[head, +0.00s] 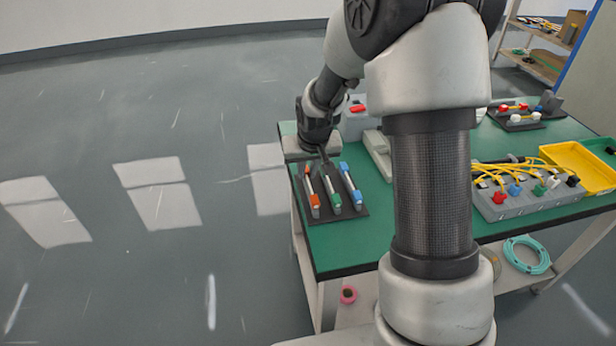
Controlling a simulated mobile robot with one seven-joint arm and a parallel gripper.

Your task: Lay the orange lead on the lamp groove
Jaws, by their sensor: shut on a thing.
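A dark tray (353,211) at the table's near left corner bears three leads side by side. The orange lead (312,191), with a pale middle and orange ends, is leftmost. A green-ended lead (333,192) is in the middle and a blue-ended lead (351,186) on the right. I cannot tell for sure which thing is the lamp groove.
A grey box with a red top part (357,107) and a pale grey block (377,150) stand behind the tray. A grey unit (525,205) with yellow cables and a yellow bin (577,165) are at right. My arm hides the table's middle. The green strip before the tray is clear.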

